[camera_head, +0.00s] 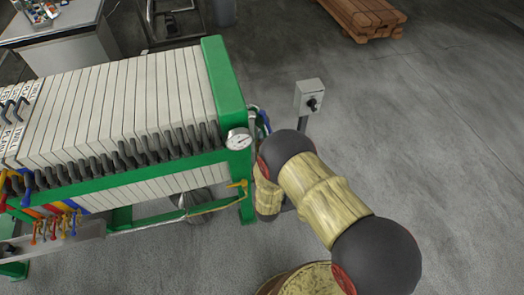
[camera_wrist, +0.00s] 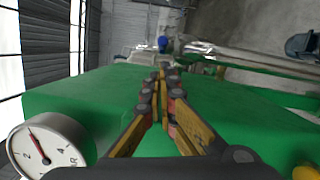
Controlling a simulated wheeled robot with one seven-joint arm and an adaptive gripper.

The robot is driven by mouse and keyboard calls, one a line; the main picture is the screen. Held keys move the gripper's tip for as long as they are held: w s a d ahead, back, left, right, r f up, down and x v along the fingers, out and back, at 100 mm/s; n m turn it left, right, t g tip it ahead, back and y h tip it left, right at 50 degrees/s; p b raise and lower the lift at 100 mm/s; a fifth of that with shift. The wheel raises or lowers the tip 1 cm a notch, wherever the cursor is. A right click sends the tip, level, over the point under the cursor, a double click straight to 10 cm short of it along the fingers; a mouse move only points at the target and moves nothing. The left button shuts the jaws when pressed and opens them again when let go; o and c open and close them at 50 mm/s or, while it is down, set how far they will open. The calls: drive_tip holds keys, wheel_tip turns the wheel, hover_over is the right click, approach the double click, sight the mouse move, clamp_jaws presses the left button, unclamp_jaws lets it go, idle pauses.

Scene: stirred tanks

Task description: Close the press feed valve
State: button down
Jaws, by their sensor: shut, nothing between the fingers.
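A yellow lever (camera_head: 237,184) sits on the pipe at the right end of the green filter press, below a round pressure gauge (camera_head: 238,139). No label shows, so I cannot tell for certain that it is the press feed valve. A yellow piece (camera_wrist: 306,173) shows at the lower right edge of the wrist view. My gripper (camera_wrist: 161,78) is shut and empty, in front of the green press frame (camera_wrist: 75,98). It is not on any handle. In the head view my own arm hides the gripper.
A grey switch box (camera_head: 309,97) on a post stands right of the press. Several coloured-handled small valves (camera_head: 55,226) line a trough at the lower left. A timber stack (camera_head: 362,17) lies at the back. Floor on the right is clear.

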sight(267, 124)
drive_tip(key=shift+w+a+r+b, duration=0.1)
drive_tip(key=shift+w+b, duration=0.1)
drive_tip(key=shift+w, duration=1.05)
drive_tip(key=shift+w+a+b, duration=0.1)
drive_tip(key=shift+w+b, duration=0.05)
drive_tip(key=shift+w, duration=1.1)
